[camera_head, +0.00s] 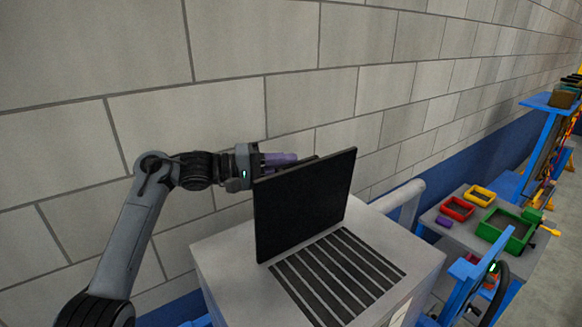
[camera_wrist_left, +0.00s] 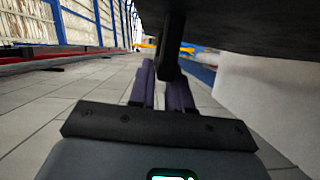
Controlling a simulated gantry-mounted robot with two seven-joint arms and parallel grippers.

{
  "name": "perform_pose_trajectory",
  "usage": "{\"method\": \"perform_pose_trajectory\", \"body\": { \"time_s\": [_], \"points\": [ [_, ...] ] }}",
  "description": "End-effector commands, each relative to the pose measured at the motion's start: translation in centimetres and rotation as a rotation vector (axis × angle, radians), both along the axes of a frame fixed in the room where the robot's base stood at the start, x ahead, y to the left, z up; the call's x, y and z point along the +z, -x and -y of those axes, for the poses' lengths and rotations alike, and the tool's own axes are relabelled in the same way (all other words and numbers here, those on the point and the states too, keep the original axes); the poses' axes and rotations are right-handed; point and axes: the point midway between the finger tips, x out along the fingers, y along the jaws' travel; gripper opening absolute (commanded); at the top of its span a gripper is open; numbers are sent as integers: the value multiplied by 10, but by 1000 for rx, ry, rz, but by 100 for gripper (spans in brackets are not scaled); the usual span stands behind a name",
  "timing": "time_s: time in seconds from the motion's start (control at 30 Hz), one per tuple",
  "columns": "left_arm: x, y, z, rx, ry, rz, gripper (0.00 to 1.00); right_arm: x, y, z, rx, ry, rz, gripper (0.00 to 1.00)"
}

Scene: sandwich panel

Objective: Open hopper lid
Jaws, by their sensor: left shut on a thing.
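The hopper lid (camera_head: 305,205) is a black panel standing nearly upright on the hopper (camera_head: 228,262), a light grey box. Beside the lid's lower edge, the slatted grate (camera_head: 338,275) on the hopper top is uncovered. My left gripper (camera_head: 285,160) is behind the lid at its upper left, partly hidden by it. My right gripper is not in view.
A grey block wall (camera_head: 300,95) runs close behind the hopper and my left arm. A grey pipe (camera_head: 408,205) rises behind the hopper's right side. A table at right carries a red bin (camera_head: 457,208), a yellow bin (camera_head: 479,195) and a green bin (camera_head: 505,230).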

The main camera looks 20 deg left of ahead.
Motion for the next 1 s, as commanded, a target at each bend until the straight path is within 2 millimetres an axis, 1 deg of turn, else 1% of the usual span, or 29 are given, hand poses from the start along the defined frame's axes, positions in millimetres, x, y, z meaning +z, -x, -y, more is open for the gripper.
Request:
{"method": "perform_pose_trajectory", "body": {
  "time_s": [0.13,0.47,0.5,0.63,1.0],
  "points": [
    [1,1,-3,4,14,-7,0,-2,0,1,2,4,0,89],
    [1,1,-3,4,15,-9,0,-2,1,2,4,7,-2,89],
    [1,1,-3,4,15,-9,20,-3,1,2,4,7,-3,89],
    [0,1,-3,3,15,-9,39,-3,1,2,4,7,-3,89],
    [2,1,-2,2,13,-10,39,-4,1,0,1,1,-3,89]
  ]
}}
